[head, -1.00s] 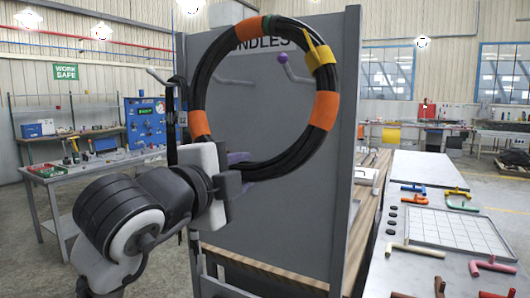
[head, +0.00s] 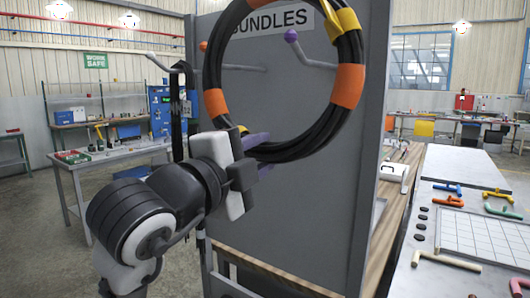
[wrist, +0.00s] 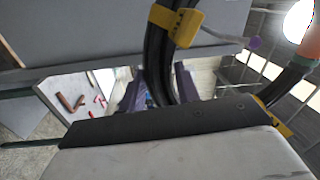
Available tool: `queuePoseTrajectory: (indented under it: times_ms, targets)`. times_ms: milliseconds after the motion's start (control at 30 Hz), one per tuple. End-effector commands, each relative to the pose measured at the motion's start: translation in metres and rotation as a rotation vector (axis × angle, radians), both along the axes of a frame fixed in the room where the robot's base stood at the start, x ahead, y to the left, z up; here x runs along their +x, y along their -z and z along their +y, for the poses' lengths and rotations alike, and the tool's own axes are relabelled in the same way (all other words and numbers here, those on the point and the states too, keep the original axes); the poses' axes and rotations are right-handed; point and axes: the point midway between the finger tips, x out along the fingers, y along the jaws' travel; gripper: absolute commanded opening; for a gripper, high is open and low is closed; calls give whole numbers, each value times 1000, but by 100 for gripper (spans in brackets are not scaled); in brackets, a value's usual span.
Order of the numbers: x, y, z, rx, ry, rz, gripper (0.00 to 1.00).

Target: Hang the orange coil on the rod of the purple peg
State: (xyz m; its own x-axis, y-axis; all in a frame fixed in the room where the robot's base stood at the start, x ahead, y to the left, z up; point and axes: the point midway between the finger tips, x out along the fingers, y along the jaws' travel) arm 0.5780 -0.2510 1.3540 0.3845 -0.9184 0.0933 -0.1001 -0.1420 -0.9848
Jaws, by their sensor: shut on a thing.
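The orange coil (head: 348,86) is a black hose ring with orange bands and a yellow tag; its top is cut off in the head view. My gripper (head: 258,146) is shut on its lower left, and the ring stands upright before the grey panel. The wrist view shows the coil (wrist: 156,55) between my purple fingers (wrist: 157,92). The purple peg (head: 291,35) is a grey rod with a purple ball tip, seen through the upper part of the ring. The ball also shows in the wrist view (wrist: 254,43). Whether the rod passes through the ring I cannot tell.
The grey panel (head: 300,200) carries an orange-tipped peg (head: 203,45) just left of the coil. A black strap (head: 176,110) hangs from a hook at the panel's left. A bench (head: 440,215) with coloured pieces and a grid tray stands at right.

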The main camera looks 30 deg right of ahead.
Motion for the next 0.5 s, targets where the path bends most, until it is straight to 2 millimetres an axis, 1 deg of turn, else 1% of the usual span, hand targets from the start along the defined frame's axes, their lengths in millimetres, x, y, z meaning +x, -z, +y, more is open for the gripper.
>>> queuePoseTrajectory:
  times_ms: [167, 500]
  targets:
    - [2, -1, -4, -3, 1, -1, 0]
    - [10, 1, -24, -3, 1, 0, 0]
